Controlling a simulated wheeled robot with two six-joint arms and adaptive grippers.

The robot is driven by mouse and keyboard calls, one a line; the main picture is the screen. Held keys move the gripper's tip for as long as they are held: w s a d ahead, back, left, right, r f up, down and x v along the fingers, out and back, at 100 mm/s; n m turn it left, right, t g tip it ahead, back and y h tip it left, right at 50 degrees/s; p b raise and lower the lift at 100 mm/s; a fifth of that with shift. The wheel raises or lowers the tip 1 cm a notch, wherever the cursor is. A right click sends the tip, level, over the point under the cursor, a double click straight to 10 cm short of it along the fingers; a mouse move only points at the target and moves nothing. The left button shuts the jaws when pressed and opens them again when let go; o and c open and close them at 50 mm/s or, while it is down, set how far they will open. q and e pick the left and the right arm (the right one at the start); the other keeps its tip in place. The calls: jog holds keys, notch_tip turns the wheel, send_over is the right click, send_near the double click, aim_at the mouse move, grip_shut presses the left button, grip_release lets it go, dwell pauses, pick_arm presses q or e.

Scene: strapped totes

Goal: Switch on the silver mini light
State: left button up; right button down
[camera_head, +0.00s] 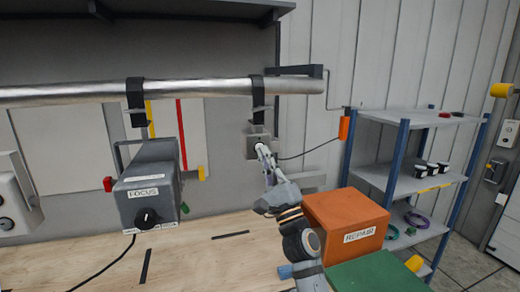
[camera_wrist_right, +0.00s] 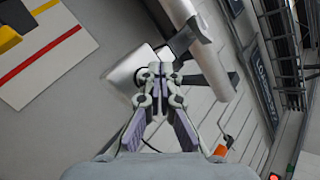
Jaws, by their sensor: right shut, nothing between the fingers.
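A small silver-grey box (camera_head: 252,147), which looks like the mini light, hangs below the right-hand black strap on a silver tube. A thin dark cable runs from it to the right. I cannot tell whether it is lit. My right gripper (camera_head: 263,150) is shut and empty, its tips in front of the box's face and at or very near it. In the right wrist view the closed fingertips (camera_wrist_right: 160,72) cover part of the silver box (camera_wrist_right: 125,72), so any switch there is hidden. My left gripper is not in view.
The silver tube (camera_head: 195,88) runs overhead along the wall. A grey FOCUS box (camera_head: 147,192) with a black knob is at left. An orange REPAIR box (camera_head: 345,215) and a green box (camera_head: 378,272) stand beside my right arm. A blue-post shelf (camera_head: 410,185) is at right.

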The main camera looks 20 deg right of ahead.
jog(key=shift+w+b, duration=0.35)
jog(key=shift+w, duration=0.1)
jog(key=shift+w+b, duration=0.35)
dwell(0.7)
jog(key=shift+s, duration=0.85)
jog(key=shift+p, duration=0.3)
